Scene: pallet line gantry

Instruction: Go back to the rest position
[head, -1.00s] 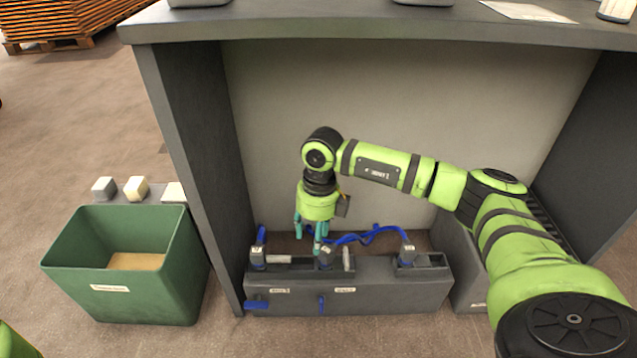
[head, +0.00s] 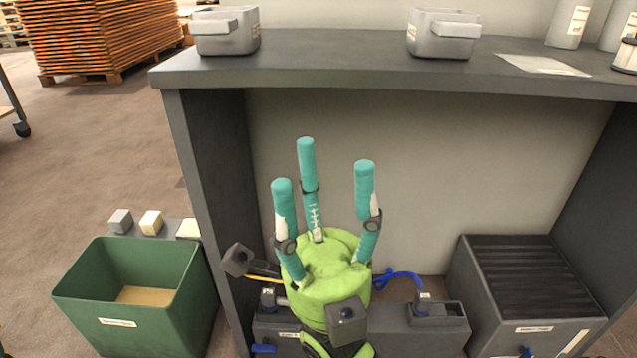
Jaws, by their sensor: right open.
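My right gripper (head: 323,200) is in the middle of the head view, in front of the open bay under the bench. Its teal fingers point up and stand spread apart, with nothing between them. Its green palm and wrist hide part of the grey connector box (head: 395,335) behind it. My left gripper is not in view.
The dark bench (head: 330,66) carries two grey bins (head: 226,31) (head: 442,34). A green crate (head: 185,290) stands at the left, with small blocks (head: 151,222) behind it. A dark ribbed box (head: 525,290) is at the lower right. Floor left of the bench is open.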

